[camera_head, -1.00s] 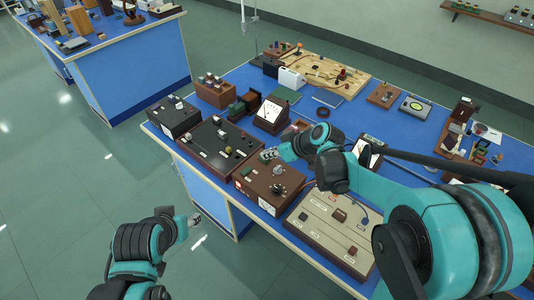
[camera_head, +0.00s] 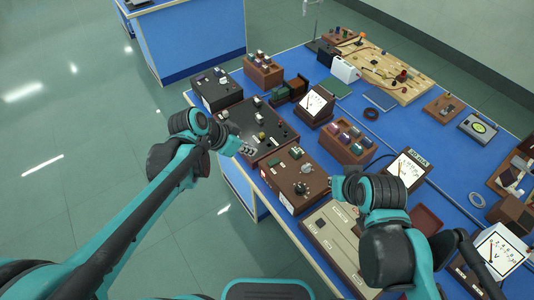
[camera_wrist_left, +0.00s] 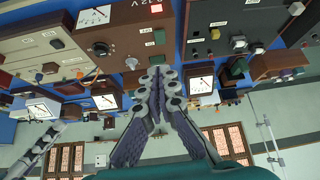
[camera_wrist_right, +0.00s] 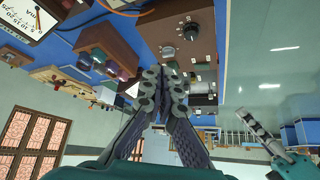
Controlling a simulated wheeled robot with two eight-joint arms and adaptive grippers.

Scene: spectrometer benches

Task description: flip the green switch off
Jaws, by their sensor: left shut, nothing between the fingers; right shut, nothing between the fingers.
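A green part (camera_wrist_left: 160,36) also shows on the brown box in the left wrist view. I cannot tell whether the switch is on or off. My left gripper (camera_head: 250,150) is shut and empty, near the box's left end beside the dark panel. In the left wrist view its fingertips (camera_wrist_left: 158,75) point towards the brown box. My right gripper (camera_head: 333,183) is shut and empty at the box's right end; its fingertips also show in the right wrist view (camera_wrist_right: 164,72).
A dark panel box (camera_head: 262,148) with several knobs stands left of the brown box. A beige board (camera_head: 330,245) lies to its right. A wooden rack (camera_head: 345,152) and meters (camera_head: 408,168) stand behind. The floor in front of the bench is clear.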

